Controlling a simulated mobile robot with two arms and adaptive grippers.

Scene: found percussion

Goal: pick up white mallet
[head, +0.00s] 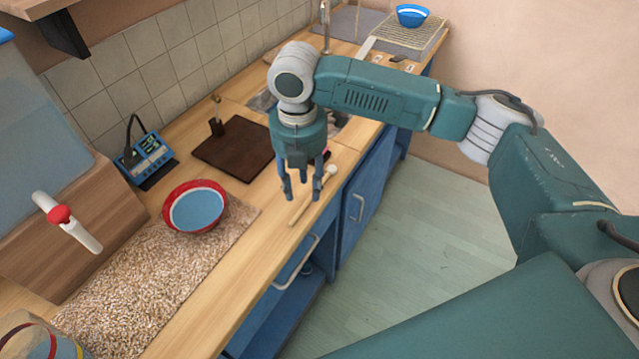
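The white mallet (331,170) lies near the front edge of the wooden counter, with its round white head toward the back right and its pale stick running toward the front left. My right gripper (301,195) hangs pointing down over the counter beside the mallet. Its fingers are spread apart with nothing visible between them, and they hide part of the stick. I cannot tell whether a finger touches it. My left gripper is out of view.
A dark board (233,148) and a red-rimmed bowl (194,207) on a speckled mat (150,275) are to the left. A blue device (148,157) stands by the tiled wall. A blue bowl (412,15) is at the far end. Cabinet handles (297,262) stick out below the counter edge.

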